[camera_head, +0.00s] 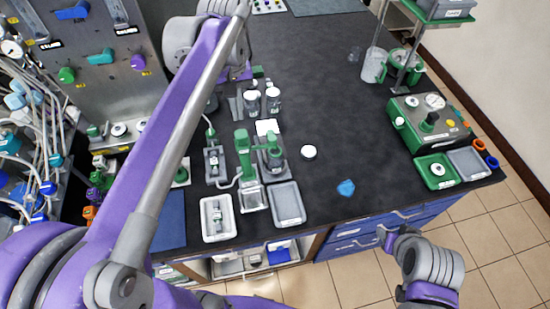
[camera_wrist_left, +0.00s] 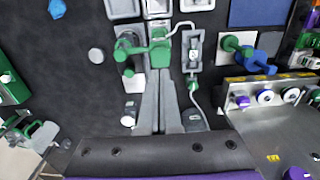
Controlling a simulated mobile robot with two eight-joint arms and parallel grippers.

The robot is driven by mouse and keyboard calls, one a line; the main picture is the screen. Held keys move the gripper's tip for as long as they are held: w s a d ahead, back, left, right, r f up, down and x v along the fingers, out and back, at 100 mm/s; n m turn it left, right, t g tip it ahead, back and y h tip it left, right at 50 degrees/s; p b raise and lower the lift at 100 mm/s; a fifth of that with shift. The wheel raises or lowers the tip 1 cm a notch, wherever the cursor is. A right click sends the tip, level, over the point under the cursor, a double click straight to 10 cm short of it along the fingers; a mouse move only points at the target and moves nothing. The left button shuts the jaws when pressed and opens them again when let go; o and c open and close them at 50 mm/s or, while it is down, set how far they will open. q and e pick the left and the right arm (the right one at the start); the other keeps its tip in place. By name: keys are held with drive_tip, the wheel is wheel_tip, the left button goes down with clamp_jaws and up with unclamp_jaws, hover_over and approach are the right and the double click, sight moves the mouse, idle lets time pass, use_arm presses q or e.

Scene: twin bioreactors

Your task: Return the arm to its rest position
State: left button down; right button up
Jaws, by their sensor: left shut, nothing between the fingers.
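My left arm (camera_head: 165,150) comes in from the lower left and reaches up across the head view, bending at a grey joint near the top. My left gripper (camera_head: 237,107) is small and partly hidden there, beside two white-capped containers (camera_head: 262,96) on the black bench. In the left wrist view my left gripper (camera_wrist_left: 158,75) has its two long grey fingers together, with nothing held. The fingertips overlap the view of a green apparatus (camera_wrist_left: 160,54); contact cannot be told.
The green apparatus (camera_head: 242,143) and grey trays (camera_head: 287,204) stand near the bench's front edge. A panel with knobs and tubes (camera_head: 90,55) rises at the left. A green instrument (camera_head: 430,125) stands at the right. The bench middle is mostly clear around a blue piece (camera_head: 346,188).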

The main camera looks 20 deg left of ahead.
use_arm(q)
wheel_tip(320, 180, up, 2)
drive_tip(key=shift+r+p, duration=0.1)
drive_tip(key=shift+p, duration=0.25)
use_arm(e)
drive_tip(key=shift+w+r, duration=0.5)
drive_tip(key=shift+r, duration=0.3)
use_arm(q)
drive_tip(key=shift+s, duration=0.1)
use_arm(e)
drive_tip(key=shift+s, duration=0.15)
use_arm(q)
drive_tip(key=s+d+f+m+t, duration=0.3)
drive_tip(key=s+f, duration=0.2)
drive_tip(key=f, duration=0.2)
drive_tip(key=s+d+f+m+t, duration=0.3)
drive_tip(key=s+f, duration=0.3)
drive_tip(key=f, duration=0.2)
drive_tip(key=shift+d+f, duration=0.25)
drive_tip(key=shift+d, duration=0.15)
drive_tip(key=shift+s, duration=0.1)
idle(0.3)
